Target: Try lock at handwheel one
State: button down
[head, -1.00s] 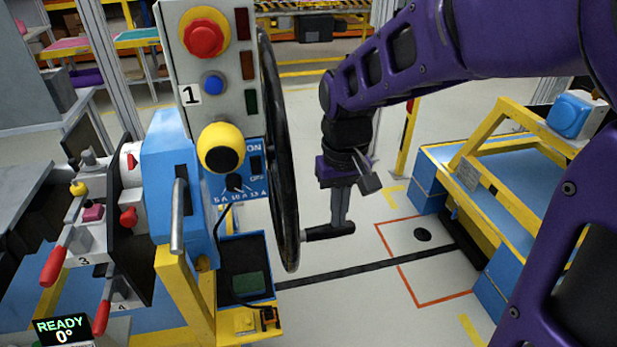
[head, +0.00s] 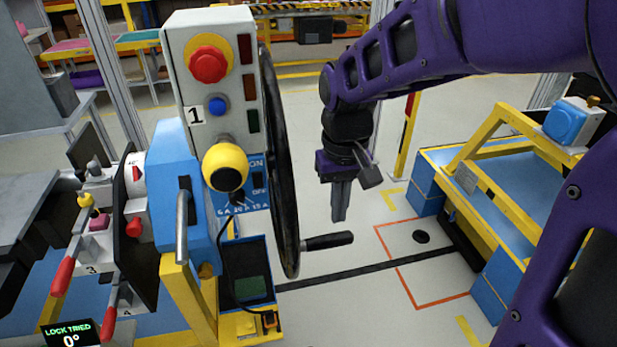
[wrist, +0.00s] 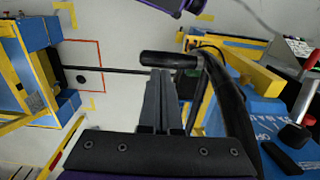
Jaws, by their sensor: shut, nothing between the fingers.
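The handwheel (head: 281,170) is a large black wheel seen almost edge-on, on the module marked 1. Its black crank handle (head: 328,241) sticks out to the right from its lower rim. My gripper (head: 339,217) points down, shut and empty, just above the handle and apart from it in the head view. In the wrist view the shut fingers (wrist: 161,75) reach toward the handle (wrist: 170,59), and the wheel rim (wrist: 228,100) curves at right. The small display (head: 70,334) at lower left reads "LOCK TRIED" and "0°".
The control box (head: 215,75) carries a red button (head: 208,65), a blue button and a yellow knob (head: 226,167), left of the wheel. Red-handled levers (head: 62,275) stand at far left. A yellow-framed blue bench (head: 500,200) stands at right. Floor between is clear.

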jog(key=shift+r, duration=2)
